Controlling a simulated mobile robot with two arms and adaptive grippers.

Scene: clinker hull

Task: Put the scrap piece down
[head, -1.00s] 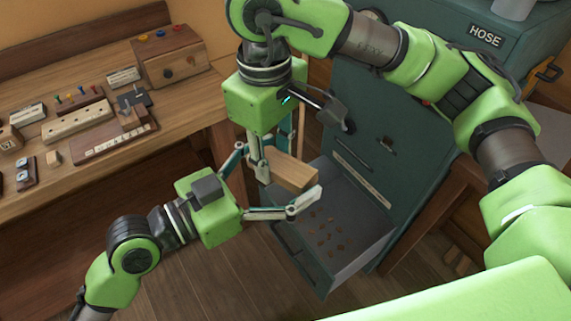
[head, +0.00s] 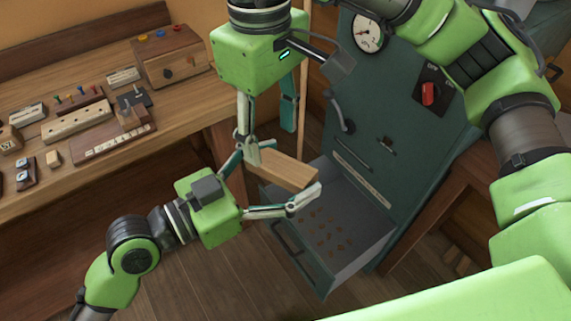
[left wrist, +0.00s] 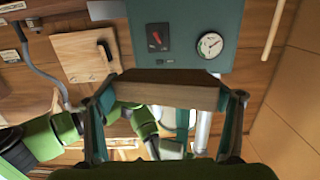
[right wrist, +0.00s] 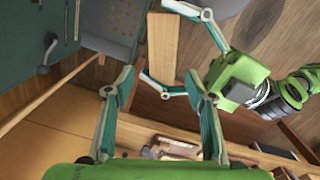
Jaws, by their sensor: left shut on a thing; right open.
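The scrap piece is a plain light-brown wooden block (head: 288,172), held in the air above the open drawer's near-left side in the head view. My left gripper (head: 278,176) is shut on it, one finger on each side. The block also spans between the left fingers in the left wrist view (left wrist: 165,92). My right gripper (head: 268,138) is open and empty, above and behind the block's left end. In the right wrist view, the block (right wrist: 162,48) lies beyond the open right fingertips (right wrist: 157,85), with a gap visible there.
A dark green cabinet (head: 375,120) has an open drawer (head: 352,262) with small brown bits on its floor. A wooden workbench (head: 185,115) at left carries blocks and small fixtures. The cabinet front has a gauge (head: 367,36) and a red switch (head: 430,93). Wooden floor shows below.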

